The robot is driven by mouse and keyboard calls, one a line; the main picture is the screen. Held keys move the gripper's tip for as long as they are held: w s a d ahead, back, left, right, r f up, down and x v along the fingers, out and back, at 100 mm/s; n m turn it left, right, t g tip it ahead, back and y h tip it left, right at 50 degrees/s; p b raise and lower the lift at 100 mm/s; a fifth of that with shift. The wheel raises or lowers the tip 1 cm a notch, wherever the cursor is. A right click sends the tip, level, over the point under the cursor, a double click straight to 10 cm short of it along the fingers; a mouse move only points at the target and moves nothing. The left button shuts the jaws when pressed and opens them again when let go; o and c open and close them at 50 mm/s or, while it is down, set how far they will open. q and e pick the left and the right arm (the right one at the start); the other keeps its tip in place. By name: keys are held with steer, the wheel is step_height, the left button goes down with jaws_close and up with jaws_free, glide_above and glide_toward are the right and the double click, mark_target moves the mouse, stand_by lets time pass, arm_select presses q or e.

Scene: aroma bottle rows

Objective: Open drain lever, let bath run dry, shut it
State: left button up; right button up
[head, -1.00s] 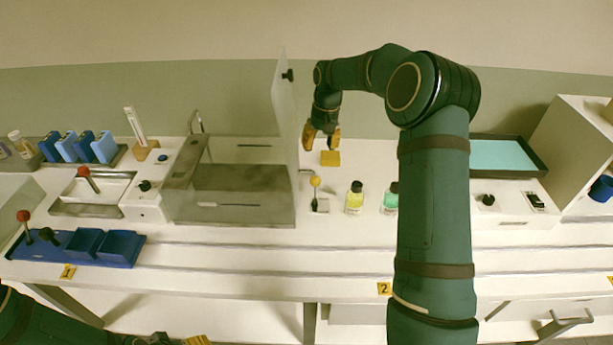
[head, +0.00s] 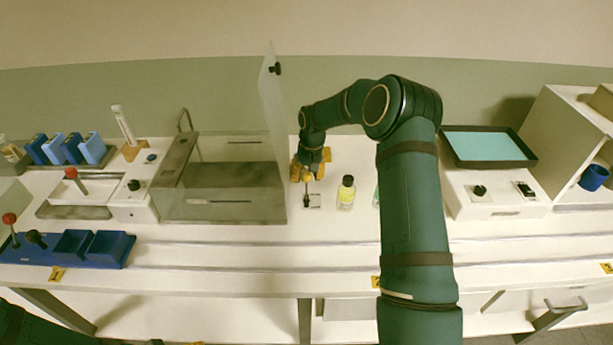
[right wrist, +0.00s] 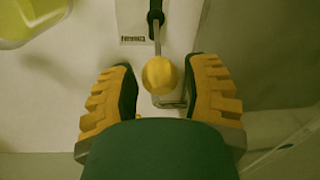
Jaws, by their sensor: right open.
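A lever with a yellow ball knob (head: 308,177) stands on a small white base just right of a grey tank (head: 225,206). The tank has clear panels and a tall clear panel (head: 271,130) upright at its right end. I cannot tell whether liquid stands in it. My right gripper (head: 306,172) is open at the lever. In the right wrist view its yellow fingers (right wrist: 160,63) lie on either side of the yellow ball (right wrist: 160,75), with gaps on both sides. A thin metal rod and dark sleeve run up from the ball.
A yellow bottle (head: 346,194) stands right of the lever; a green one is mostly hidden by my right arm. A red-knobbed lever (head: 71,174) stands in a white tray at left. A blue rack (head: 85,246) lies front left. A teal-topped tray (head: 488,146) sits at right.

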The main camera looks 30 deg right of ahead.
jaws_close()
stand_by(0.4)
